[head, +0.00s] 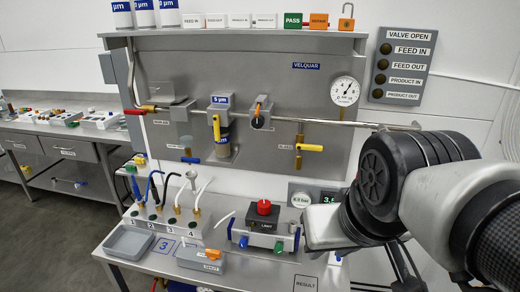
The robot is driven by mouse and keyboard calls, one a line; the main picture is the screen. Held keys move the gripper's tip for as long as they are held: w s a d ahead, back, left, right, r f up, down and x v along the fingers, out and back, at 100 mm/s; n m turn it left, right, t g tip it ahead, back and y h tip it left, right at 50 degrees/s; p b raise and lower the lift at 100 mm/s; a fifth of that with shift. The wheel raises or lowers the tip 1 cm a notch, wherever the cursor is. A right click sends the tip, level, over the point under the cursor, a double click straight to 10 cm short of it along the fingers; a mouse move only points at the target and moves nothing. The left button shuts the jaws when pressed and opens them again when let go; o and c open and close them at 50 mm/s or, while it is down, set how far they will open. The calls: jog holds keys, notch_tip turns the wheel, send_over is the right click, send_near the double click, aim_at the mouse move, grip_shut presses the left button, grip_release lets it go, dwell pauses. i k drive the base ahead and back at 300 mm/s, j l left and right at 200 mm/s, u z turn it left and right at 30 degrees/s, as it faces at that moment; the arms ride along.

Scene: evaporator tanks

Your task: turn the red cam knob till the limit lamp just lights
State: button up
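The red cam knob (264,207) stands upright on top of a dark block (262,225) with a small label that seems to read LIMIT. My arm comes in from the right. The pale end of my arm, my gripper (328,228), is just right of the block and apart from the knob. Its fingers cannot be made out, so whether it is open or shut does not show.
A grey tray (129,240) and several hoses with fittings stand to the left. A panel (250,95) with valves, a pipe and a dial gauge (345,91) rises behind. A RESULT square (307,284) is clear.

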aim_at(264, 206)
jog(key=i+j+z, duration=0.1)
jog(key=j, duration=0.25)
jog(key=i+j, duration=0.1)
jog(key=j, duration=0.2)
jog(key=i+j+z, duration=0.15)
jog(key=j, duration=0.2)
jog(key=i+j+u, duration=0.1)
